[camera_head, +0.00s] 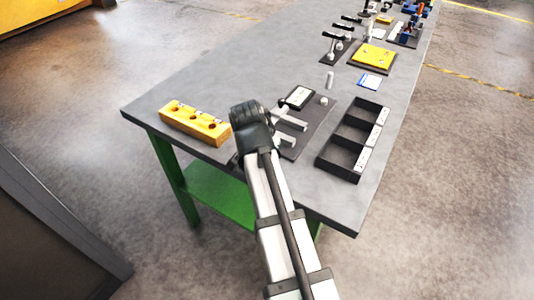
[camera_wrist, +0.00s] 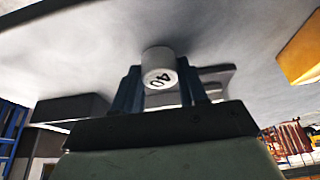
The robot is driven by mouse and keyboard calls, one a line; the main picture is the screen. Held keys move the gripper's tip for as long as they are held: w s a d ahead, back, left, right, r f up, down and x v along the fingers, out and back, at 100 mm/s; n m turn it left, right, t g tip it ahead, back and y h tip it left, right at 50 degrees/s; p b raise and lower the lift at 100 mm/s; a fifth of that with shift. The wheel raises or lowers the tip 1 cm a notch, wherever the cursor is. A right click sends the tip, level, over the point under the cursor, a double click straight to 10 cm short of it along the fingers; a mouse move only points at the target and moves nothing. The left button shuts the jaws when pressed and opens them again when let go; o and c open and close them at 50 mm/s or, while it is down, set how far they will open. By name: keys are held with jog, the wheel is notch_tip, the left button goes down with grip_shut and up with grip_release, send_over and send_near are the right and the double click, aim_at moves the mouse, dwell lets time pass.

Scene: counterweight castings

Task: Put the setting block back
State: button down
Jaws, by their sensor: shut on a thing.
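In the wrist view, my gripper (camera_wrist: 160,88) is shut on a light grey cylindrical block (camera_wrist: 158,62) with "40" on its end face, which I take to be the setting block. In the head view, my gripper (camera_head: 245,115) is above the near left part of the table, and its own body hides the held block. A yellow rack (camera_head: 182,118) with several round holes lies just left of my gripper, near the table's left edge. It also shows at the right of the wrist view (camera_wrist: 302,48).
Right of my gripper is a dark fixture plate (camera_head: 316,128) with light metal parts and a small display. Further right is a black three-compartment tray (camera_head: 325,162) with white labels. A grey cylinder (camera_head: 330,79) stands behind. More fixtures and a yellow plate (camera_head: 372,57) fill the far end.

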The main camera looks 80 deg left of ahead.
jog(key=shift+f, duration=0.15)
jog(key=c, duration=0.6)
grip_release()
jog(key=v, duration=1.2)
jog(key=shift+w, duration=0.1)
